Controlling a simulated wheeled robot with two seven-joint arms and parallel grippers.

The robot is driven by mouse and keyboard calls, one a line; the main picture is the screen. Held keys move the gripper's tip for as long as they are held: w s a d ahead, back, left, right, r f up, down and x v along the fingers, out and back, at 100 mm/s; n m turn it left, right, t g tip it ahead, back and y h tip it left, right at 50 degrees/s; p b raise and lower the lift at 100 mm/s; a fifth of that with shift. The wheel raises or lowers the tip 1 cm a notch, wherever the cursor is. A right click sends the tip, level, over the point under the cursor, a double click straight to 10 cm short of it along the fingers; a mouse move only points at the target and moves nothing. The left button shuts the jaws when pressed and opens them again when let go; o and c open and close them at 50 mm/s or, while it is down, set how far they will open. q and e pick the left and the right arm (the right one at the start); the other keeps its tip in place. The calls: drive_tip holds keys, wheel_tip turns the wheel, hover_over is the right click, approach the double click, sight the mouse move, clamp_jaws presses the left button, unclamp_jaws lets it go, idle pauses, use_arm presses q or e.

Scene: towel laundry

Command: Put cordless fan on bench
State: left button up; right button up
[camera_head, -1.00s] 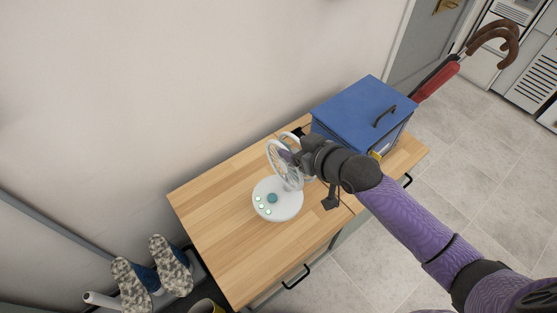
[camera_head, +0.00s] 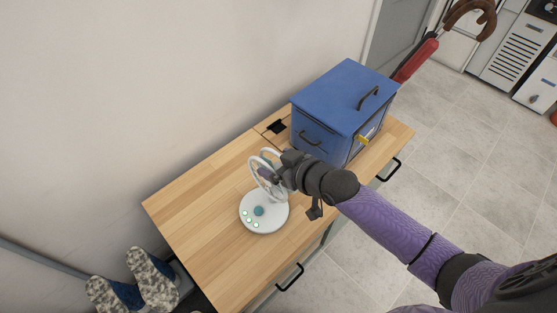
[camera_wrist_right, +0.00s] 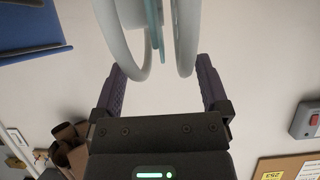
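The cordless fan (camera_head: 263,214) has a round white base with green lights and a white ringed head. Its base shows over the wooden bench top (camera_head: 190,215), near the front edge. I cannot tell whether the base touches the wood. My right gripper (camera_head: 276,176) is at the fan's head, coming from the right. In the right wrist view, the fingers of my right gripper (camera_wrist_right: 160,85) stand apart on either side of the fan's white rings (camera_wrist_right: 186,35) and appear to grip them. My left gripper is not in view.
A blue box (camera_head: 343,88) with handles stands on the bench's right part, behind my right arm. A dark cutout (camera_head: 277,127) is at the bench's back edge. The bench's left part is clear.

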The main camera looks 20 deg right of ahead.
drive_tip(key=shift+r, duration=0.1)
drive_tip(key=p+v, duration=0.7)
drive_tip(key=v, duration=0.4)
drive_tip(key=s+d+f+m+g+h, duration=0.1)
drive_tip(key=s+d+f+g+h, duration=0.2)
drive_tip(key=s+f, duration=0.45)
drive_tip(key=s+d+f+m+g+h, duration=0.15)
drive_tip(key=s+d+f, duration=0.3)
drive_tip(key=f, duration=0.65)
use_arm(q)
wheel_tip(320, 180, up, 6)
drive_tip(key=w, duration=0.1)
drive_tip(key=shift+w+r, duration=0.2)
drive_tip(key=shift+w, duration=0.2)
use_arm(e)
drive_tip(key=s+a+f+g, duration=0.1)
drive_tip(key=s+f+g, duration=0.1)
drive_tip(key=s, duration=0.7)
drive_tip(key=s+a+f+g, duration=0.1)
drive_tip(key=s+f+g, duration=0.2)
drive_tip(key=s, duration=0.6)
drive_tip(key=s+a+f+g+h, duration=0.1)
drive_tip(key=s+a+f+g, duration=0.1)
drive_tip(key=s, duration=0.7)
drive_tip(key=shift+f+n+g, duration=0.35)
drive_tip(key=shift+f+g, duration=0.4)
drive_tip(key=shift+f, duration=0.15)
